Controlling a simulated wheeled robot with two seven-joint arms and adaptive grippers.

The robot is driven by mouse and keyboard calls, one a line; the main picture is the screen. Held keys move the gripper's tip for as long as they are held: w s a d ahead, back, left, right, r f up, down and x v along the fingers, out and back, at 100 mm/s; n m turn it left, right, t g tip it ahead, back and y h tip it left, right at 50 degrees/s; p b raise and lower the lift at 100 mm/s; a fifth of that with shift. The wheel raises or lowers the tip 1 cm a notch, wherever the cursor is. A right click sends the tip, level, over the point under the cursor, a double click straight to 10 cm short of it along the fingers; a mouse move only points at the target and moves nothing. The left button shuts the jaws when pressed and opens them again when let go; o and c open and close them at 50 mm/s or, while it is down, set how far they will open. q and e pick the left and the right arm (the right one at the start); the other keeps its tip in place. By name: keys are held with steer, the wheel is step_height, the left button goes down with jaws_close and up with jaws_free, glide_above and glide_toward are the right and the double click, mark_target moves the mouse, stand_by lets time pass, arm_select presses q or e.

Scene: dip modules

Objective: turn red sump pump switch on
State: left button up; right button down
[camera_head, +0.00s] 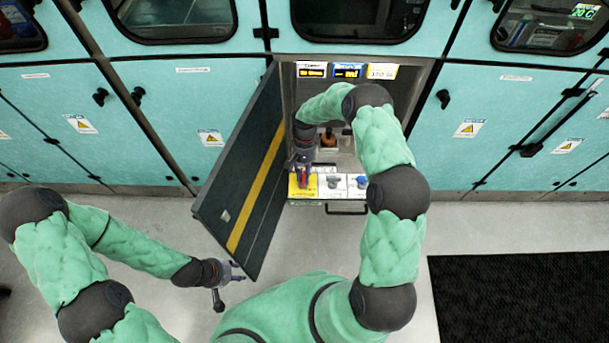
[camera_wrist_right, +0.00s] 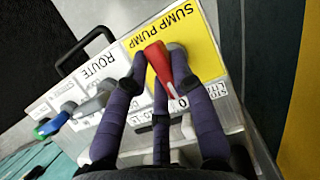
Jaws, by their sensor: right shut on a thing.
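The red sump pump switch (camera_wrist_right: 162,68) sits on a yellow plate marked SUMP PUMP (camera_wrist_right: 207,38) at one end of the panel. In the head view the yellow plate (camera_head: 297,191) is at the panel's left end. My right gripper (camera_wrist_right: 160,80) is over the switch with its fingers around the red handle, shut on it; in the head view it reaches down into the open cabinet (camera_head: 303,168). My left gripper (camera_head: 236,272) is low on the left, away from the panel, beside the open door's lower edge; its finger opening is too small to tell.
White panel plates with other switches (camera_head: 333,182) lie right of the yellow one; a ROUTE plate (camera_wrist_right: 91,72) is beside it. The dark cabinet door (camera_head: 236,185) stands open on the left. A black handle (camera_head: 346,212) is below the panel. A black mat (camera_head: 520,290) lies at right.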

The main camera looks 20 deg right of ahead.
stand_by(0.3)
steer(key=c, duration=1)
jaws_free()
steer(key=shift+c, duration=0.2)
steer(key=shift+r, duration=0.1)
steer(key=v, duration=1.2)
steer(key=shift+s, duration=0.1)
